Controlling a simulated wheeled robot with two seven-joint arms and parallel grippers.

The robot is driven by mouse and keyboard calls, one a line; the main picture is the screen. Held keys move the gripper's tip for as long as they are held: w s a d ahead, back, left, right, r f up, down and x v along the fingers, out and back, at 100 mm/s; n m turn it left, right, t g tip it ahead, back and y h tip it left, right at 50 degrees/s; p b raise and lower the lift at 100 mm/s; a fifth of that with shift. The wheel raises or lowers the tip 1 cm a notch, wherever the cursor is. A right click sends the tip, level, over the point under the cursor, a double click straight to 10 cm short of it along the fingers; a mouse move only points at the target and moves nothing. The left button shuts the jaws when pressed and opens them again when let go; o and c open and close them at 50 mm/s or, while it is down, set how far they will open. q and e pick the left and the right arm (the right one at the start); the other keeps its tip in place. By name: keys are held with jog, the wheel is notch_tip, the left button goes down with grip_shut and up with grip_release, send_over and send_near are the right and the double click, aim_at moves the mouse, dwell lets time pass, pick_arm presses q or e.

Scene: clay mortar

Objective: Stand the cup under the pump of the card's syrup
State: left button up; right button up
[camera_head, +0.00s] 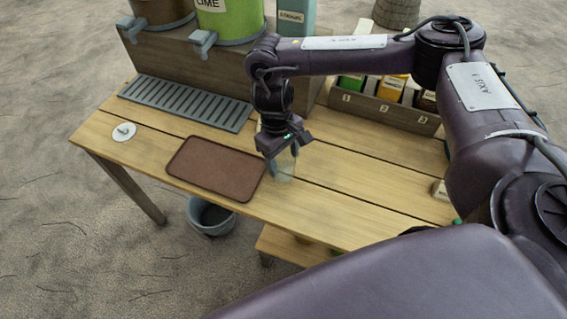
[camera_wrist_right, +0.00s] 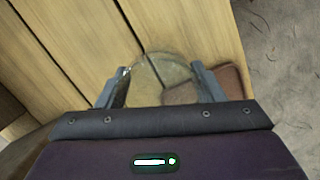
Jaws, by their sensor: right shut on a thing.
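My right gripper (camera_head: 281,158) is shut on a clear cup (camera_head: 284,167), just right of the brown mat on the table. In the right wrist view the cup (camera_wrist_right: 160,72) shows as a faint round rim between the two fingers (camera_wrist_right: 160,88). I cannot tell whether the cup touches the table. Dispensers stand at the back: a brown one (camera_head: 160,10), a green one labelled LIME (camera_head: 229,20) and a teal one (camera_head: 290,17) with a label too small to read. Their tops are cut off. My left gripper is not in view.
A grey slatted drip tray (camera_head: 187,103) lies before the dispensers. The brown mat (camera_head: 215,168) is at the table's front. A white disc (camera_head: 123,132) lies at left. A numbered rack (camera_head: 385,107) with cartons stands at back right. A grey bucket (camera_head: 210,215) is below.

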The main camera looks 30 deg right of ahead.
jog(key=shift+f, duration=1.15)
jog(key=shift+f, duration=0.1)
jog(key=o, duration=1)
jog(key=shift+c, duration=0.2)
